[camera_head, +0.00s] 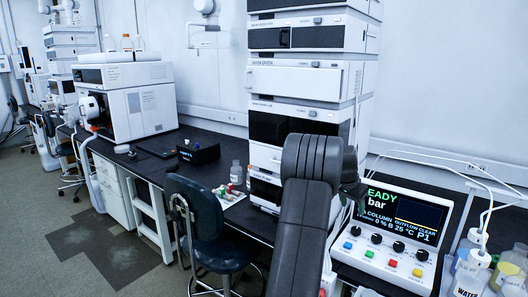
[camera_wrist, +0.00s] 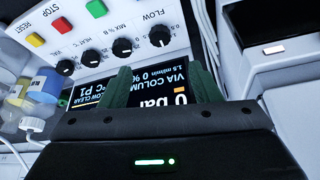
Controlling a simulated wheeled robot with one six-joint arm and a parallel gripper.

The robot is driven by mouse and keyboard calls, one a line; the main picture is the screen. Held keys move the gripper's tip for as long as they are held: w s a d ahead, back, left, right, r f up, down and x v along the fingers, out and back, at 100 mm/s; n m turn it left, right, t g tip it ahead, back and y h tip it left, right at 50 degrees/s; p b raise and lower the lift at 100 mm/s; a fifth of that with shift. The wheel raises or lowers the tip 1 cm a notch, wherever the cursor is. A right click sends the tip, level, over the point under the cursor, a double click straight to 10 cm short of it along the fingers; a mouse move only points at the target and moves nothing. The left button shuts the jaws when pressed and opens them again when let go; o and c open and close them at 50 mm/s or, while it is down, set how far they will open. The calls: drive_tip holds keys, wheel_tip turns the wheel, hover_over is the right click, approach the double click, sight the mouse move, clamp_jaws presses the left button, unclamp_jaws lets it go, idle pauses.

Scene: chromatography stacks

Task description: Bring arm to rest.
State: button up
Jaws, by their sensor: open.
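My arm rises at the lower middle of the head view and bends over in front of the instrument stack. My gripper (camera_wrist: 160,86) shows in the wrist view with its two green fingers apart and nothing between them. It is in front of the control panel (camera_wrist: 122,24), over its screen (camera_wrist: 172,84). I cannot tell how far the fingertips are from the screen. In the head view the control panel (camera_head: 402,277) stands right of my arm, its screen (camera_head: 408,216) lit. The gripper is mostly hidden behind the arm there.
The tall white instrument stack (camera_head: 305,83) stands close behind my arm. Bottles (camera_head: 472,272) with tubing stand right of the panel. A dark chair (camera_head: 197,205) stands left, before the bench (camera_head: 150,168). Open floor (camera_head: 45,225) lies at the far left.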

sight(357, 229)
drive_tip(key=x, duration=1.2)
drive_tip(key=shift+d+f+p, duration=0.1)
drive_tip(key=shift+f+p, duration=0.25)
drive_tip(key=shift+p, duration=0.05)
drive_tip(key=shift+w+p, duration=0.15)
drive_tip(key=shift+p, duration=0.25)
drive_tip(key=shift+r+n+y+p, duration=0.15)
drive_tip(key=shift+n+y+p, duration=0.15)
drive_tip(key=shift+n+p, duration=0.4)
drive_tip(key=shift+d+n+t+y+p, duration=0.15)
drive_tip(key=shift+n+t+y+p, duration=0.3)
drive_tip(key=shift+n+p, duration=1.05)
drive_tip(key=shift+d+n+t+y+p, duration=0.15)
drive_tip(key=shift+n+t+y+p, duration=0.3)
drive_tip(key=shift+n+p, duration=1.05)
drive_tip(key=b+v, duration=0.3)
drive_tip(key=v, duration=0.9)
drive_tip(key=shift+s+r+n, duration=0.3)
